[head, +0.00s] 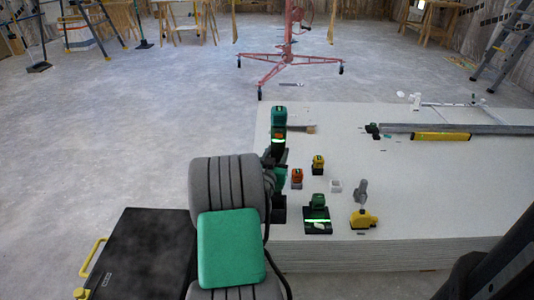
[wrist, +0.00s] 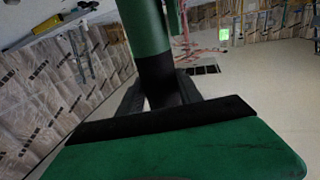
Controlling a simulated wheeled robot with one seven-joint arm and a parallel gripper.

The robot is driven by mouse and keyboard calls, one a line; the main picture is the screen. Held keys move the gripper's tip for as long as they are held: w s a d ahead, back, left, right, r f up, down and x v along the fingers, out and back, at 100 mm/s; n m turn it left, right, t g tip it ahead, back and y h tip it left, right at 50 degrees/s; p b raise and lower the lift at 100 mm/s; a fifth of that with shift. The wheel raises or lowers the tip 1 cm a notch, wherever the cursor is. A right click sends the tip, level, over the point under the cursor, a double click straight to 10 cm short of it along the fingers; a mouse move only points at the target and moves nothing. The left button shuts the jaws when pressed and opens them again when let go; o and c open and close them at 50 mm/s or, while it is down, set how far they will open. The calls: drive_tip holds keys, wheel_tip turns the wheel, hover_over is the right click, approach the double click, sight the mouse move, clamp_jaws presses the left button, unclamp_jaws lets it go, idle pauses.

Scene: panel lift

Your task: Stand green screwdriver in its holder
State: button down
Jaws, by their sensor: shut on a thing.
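In the wrist view, my gripper (wrist: 160,94) is shut on a thick green cylinder with a black lower section, which I take as the green screwdriver (wrist: 148,30). Its far end runs out of the picture. In the head view, my grey wrist hides most of the gripper. A teal and black upright tool (head: 278,117) shows just beyond it; I cannot tell whether this is the held piece. A black base with a bright green strip (head: 317,226), likely the holder, sits on the white panel stack. A small green body (head: 318,200) shows at its back.
On the panel stack (head: 400,190) stand an orange tool (head: 297,176), a yellow tool (head: 318,162), a white block (head: 335,186) and a yellow-based clamp (head: 363,217). A yellow level (head: 440,136) lies at the back right. A black case (head: 140,255) is at the lower left.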

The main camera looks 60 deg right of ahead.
drive_tip(key=shift+w+f+b, duration=0.1)
drive_tip(key=shift+f+b, duration=1.9)
drive_tip(key=shift+f, duration=0.9)
drive_tip(key=shift+a+f+b, duration=0.1)
drive_tip(key=shift+a+b, duration=0.1)
drive_tip(key=shift+b, duration=0.15)
drive_tip(key=shift+f+b, duration=0.4)
drive_tip(key=shift+b, duration=0.4)
drive_tip(key=shift+f, duration=0.2)
drive_tip(key=shift+f+b, duration=0.9)
drive_tip(key=shift+b, duration=0.3)
drive_tip(key=shift+f, duration=0.15)
drive_tip(key=shift+f+b, duration=1.05)
drive_tip(key=shift+b, duration=0.2)
